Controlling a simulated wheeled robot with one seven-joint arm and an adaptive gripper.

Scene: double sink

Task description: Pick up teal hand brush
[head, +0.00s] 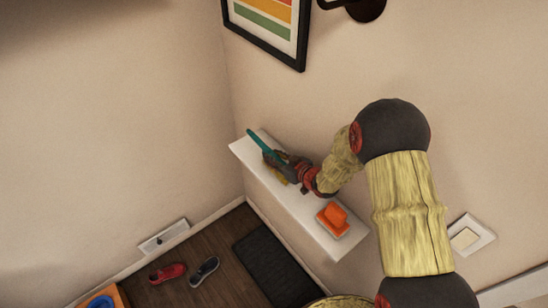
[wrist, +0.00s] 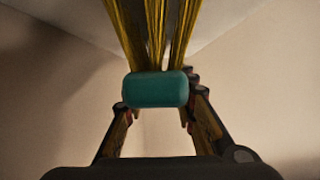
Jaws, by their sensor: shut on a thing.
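The teal hand brush (head: 259,141) is at the far left end of the white wall shelf, its handle slanting up and left. My gripper (head: 277,161) is shut on it. In the wrist view, the brush's teal end (wrist: 156,89) sits between my two fingers, with yellow bristles fanning out beyond it. My gripper hides part of the brush in the head view. I cannot tell whether the brush touches the shelf.
An orange object, apparently a brush or sponge (head: 333,219), lies on the near part of the white shelf (head: 300,207). A framed picture (head: 270,24) hangs above. Red and dark shoes and a dark mat (head: 272,268) lie on the floor below.

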